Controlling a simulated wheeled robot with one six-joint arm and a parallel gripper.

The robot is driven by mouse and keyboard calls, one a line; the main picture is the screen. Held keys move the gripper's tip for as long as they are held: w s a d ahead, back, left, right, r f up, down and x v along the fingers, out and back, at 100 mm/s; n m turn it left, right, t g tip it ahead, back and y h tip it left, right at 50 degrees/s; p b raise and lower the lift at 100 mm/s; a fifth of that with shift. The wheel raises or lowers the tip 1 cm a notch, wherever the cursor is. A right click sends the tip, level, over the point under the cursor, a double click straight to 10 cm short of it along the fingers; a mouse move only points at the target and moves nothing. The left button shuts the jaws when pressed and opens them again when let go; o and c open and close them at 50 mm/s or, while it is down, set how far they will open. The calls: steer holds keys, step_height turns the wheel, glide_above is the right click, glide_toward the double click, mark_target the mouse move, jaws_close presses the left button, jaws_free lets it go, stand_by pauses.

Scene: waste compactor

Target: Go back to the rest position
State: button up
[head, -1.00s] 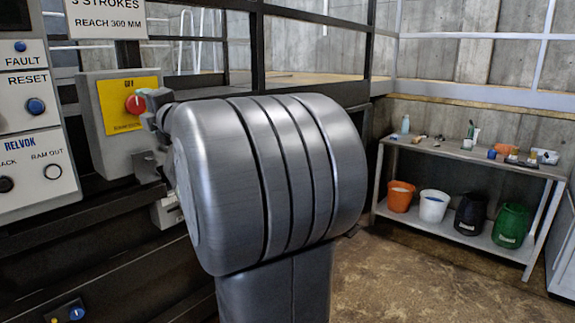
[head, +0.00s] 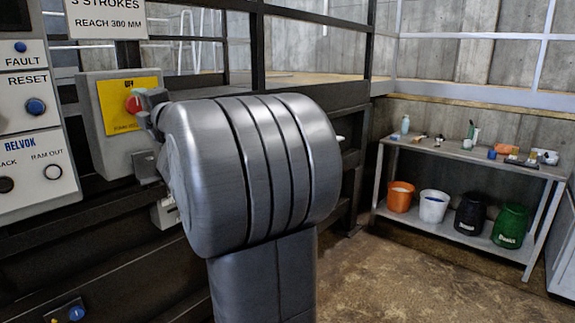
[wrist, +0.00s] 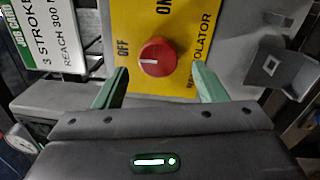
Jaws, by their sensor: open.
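The red isolator knob (wrist: 157,57) sits on a yellow plate (wrist: 190,20) marked OFF and ON in the wrist view. Its white mark lies on the side toward OFF. My gripper (wrist: 160,86) is open and empty, with one green finger on each side of the knob in the picture. The knob appears beyond the fingertips; the exact gap is unclear. In the head view, the knob (head: 132,104) is partly covered by my gripper, whose fingers are hard to make out. My large grey arm link fills the middle of that view.
A control panel (head: 35,130) with RESET and RAM OUT buttons stands at the left. A dark railing (head: 315,45) runs behind my arm. A shelf table (head: 455,152) with bottles and several buckets stands at the right. Concrete floor (head: 420,280) is free before it.

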mark_target(137, 106)
steer(key=x, duration=0.3)
steer(key=shift+w+a+r+m+p, duration=0.2)
steer(key=shift+a+m+p, duration=0.15)
steer(key=shift+p, duration=0.2)
steer(key=m+p, duration=0.1)
steer(key=m, duration=0.1)
steer(key=m+p, duration=0.1)
steer(key=m, duration=0.1)
steer(key=shift+s+d+r+m, duration=0.15)
steer(key=shift+m, duration=0.1)
steer(key=m+p, duration=0.1)
steer(key=m, duration=0.1)
steer(key=m+p, duration=0.2)
steer(key=m, duration=0.1)
steer(key=shift+r+t+h, duration=0.1)
steer(key=shift+t+h, duration=0.2)
steer(key=shift+h, duration=0.1)
steer(key=m+p, duration=0.2)
steer(key=m, duration=0.1)
steer(key=shift+p, duration=0.4)
steer(key=m+p, duration=0.4)
steer(key=shift+m+p, duration=0.55)
steer(key=shift+m, duration=0.05)
steer(key=shift+d+f, duration=0.1)
steer(key=shift+f, duration=0.15)
